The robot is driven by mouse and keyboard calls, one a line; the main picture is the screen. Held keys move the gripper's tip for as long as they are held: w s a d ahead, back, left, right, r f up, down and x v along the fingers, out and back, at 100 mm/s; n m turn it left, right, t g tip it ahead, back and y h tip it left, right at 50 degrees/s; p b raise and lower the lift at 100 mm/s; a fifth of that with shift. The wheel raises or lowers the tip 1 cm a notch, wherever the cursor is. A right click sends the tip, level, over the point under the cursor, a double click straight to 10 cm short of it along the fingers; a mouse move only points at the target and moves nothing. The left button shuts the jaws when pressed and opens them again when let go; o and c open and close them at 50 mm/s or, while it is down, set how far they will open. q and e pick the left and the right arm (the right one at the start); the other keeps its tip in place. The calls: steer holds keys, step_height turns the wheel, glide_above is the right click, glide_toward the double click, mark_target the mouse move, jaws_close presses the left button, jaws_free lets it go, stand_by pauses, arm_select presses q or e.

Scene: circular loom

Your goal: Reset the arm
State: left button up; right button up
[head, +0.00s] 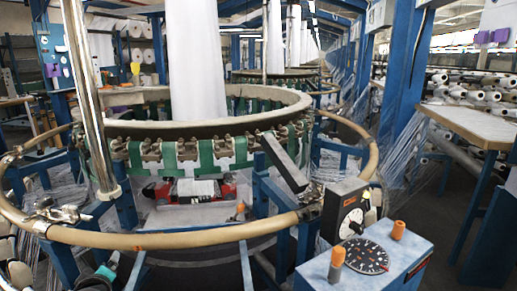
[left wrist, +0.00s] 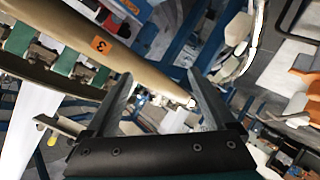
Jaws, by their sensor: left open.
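My left gripper (left wrist: 160,80) shows in the left wrist view with its two dark fingers spread apart and nothing between them. Behind the fingers is the tan ring rail of the circular loom (left wrist: 75,40), with an orange tag marked 3 (left wrist: 101,45). In the head view the same kind of tan rail (head: 200,237) curves around the loom. A dark piece with a teal band at the bottom left of the head view looks like part of my left arm; its fingers cannot be made out there. My right gripper is in neither view.
A blue control box (head: 370,262) with a black dial and orange knobs stands at the lower right of the head view. A chrome post (head: 88,100) rises at the left. A wooden table (head: 470,125) and stacked rolls are at the right, beside an open floor aisle.

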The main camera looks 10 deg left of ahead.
arm_select(q)
steer(key=s+d+f+m+g+h, duration=0.35)
steer(key=s+d+m, duration=0.55)
steer(key=s+d, duration=0.5)
steer(key=s+d+f+m+g+h, duration=0.3)
steer(key=s+d+m+h, duration=0.2)
steer(key=s+d+m, duration=0.8)
steer(key=d+f+n+g, duration=0.1)
steer(key=d+f+n, duration=0.1)
steer(key=f, duration=0.9)
steer(key=d+f+n, duration=0.1)
steer(key=f+n, duration=0.1)
steer(key=f, duration=0.8)
steer(key=s+a+f+g, duration=0.1)
steer(key=s+a+f, duration=0.1)
steer(key=s+f, duration=1.2)
steer(key=shift+s+a+f+g+y, duration=0.25)
steer(key=shift+s+f+g+y, duration=0.1)
steer(key=shift+s, duration=0.35)
steer(key=shift+c, duration=0.4)
